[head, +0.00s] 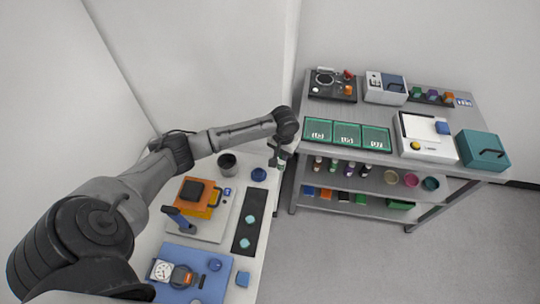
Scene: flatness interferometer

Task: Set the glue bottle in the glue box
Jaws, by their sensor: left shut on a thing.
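My left gripper (279,150) hangs down from the end of my left arm, over the gap between the white table and the grey shelf unit. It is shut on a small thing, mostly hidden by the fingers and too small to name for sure. Several small bottles (334,165) with differently coloured bands stand on the middle shelf, right of the gripper. I cannot tell which of them, if any, is the glue bottle. A teal box (484,150) with a dark handle stands at the shelf top's right end. No box reads clearly as the glue box. My right gripper is out of view.
The shelf unit's top (440,112) also holds green trays (347,134), a white box (424,141) and a white-and-blue case (386,88). The white table (256,275) carries a dark cup (227,163), an orange plate (196,203) and a blue mat (205,257). Grey floor lies in front of the shelves.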

